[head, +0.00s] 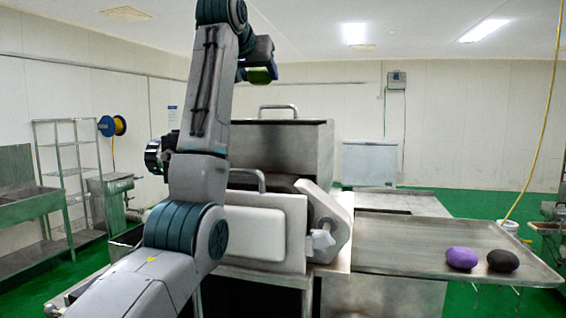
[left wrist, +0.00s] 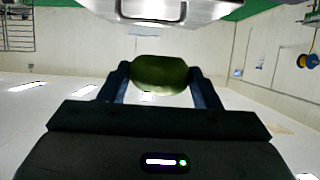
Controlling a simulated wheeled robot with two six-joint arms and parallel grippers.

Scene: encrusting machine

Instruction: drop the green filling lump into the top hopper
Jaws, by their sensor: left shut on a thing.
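The green filling lump (head: 261,75) is held in my left gripper (head: 258,68), high above the machine in the head view. In the left wrist view the lump (left wrist: 160,75) sits between the two blue fingers of the gripper (left wrist: 160,80), which are shut on it. The steel top hopper (head: 300,143) of the encrusting machine stands below and to the right of the lump. Its upper edge and a handle show, but its inside is hidden. Part of the machine (left wrist: 160,10) also shows at the top edge of the left wrist view. My right gripper is not in view.
A steel tray table (head: 420,243) on the right holds a purple lump (head: 462,257) and a dark lump (head: 503,260). My left arm covers the machine's left part. A rack (head: 78,160) and sink (head: 30,215) stand far left. The air above the hopper is clear.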

